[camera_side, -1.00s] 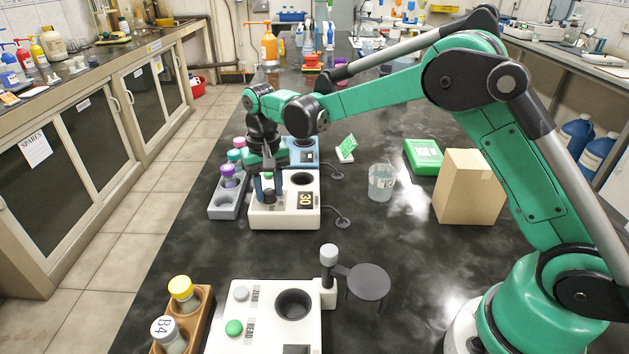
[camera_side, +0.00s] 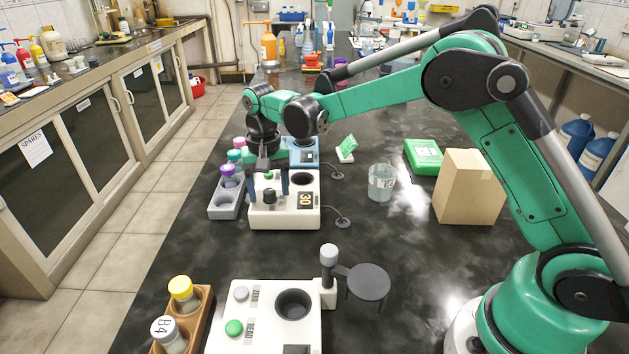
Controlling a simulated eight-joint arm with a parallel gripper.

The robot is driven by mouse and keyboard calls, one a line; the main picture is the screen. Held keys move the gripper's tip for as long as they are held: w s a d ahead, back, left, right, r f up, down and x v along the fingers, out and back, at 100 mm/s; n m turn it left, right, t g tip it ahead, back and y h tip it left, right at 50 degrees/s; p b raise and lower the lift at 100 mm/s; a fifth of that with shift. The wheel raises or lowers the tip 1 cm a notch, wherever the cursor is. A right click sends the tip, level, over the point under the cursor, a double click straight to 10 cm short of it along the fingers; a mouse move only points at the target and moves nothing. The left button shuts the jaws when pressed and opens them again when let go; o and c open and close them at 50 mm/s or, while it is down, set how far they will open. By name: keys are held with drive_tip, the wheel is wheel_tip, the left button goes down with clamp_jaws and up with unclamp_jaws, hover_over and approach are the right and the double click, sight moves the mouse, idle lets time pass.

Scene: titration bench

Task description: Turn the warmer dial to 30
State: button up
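The warmer (camera_side: 308,217) is a white box in the middle of the bench, with a dark round well and a dark display reading 30. Its dial (camera_side: 269,197) is a small dark knob on the top, left of the display. My gripper (camera_side: 270,185) is open, its two dark blue fingers apart on either side just above and behind the dial. The fingers look clear of the dial, and nothing is held. A small green spot shows between the fingers.
A grey rack (camera_side: 226,212) with capped vials stands left of the warmer, and a blue device (camera_side: 303,156) behind it. A beaker (camera_side: 381,183) and a cardboard box (camera_side: 469,188) stand to the right. A white reader (camera_side: 262,335) is in front.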

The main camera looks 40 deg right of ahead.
sight(269, 191)
drive_tip(key=shift+r, duration=0.1)
drive_tip(key=shift+r, duration=2.75)
drive_tip(key=shift+s+d+r, duration=0.1)
drive_tip(key=shift+s+r, duration=0.15)
drive_tip(key=shift+r, duration=0.1)
drive_tip(key=s+d+r+n+t, duration=0.2)
drive_tip(key=s+n+t, duration=0.3)
drive_tip(key=s, duration=1.1)
drive_tip(key=shift+s+d+r+t, duration=0.15)
drive_tip(key=shift+d+t, duration=0.35)
drive_tip(key=shift+t, duration=0.6)
drive_tip(key=shift+c, duration=0.2)
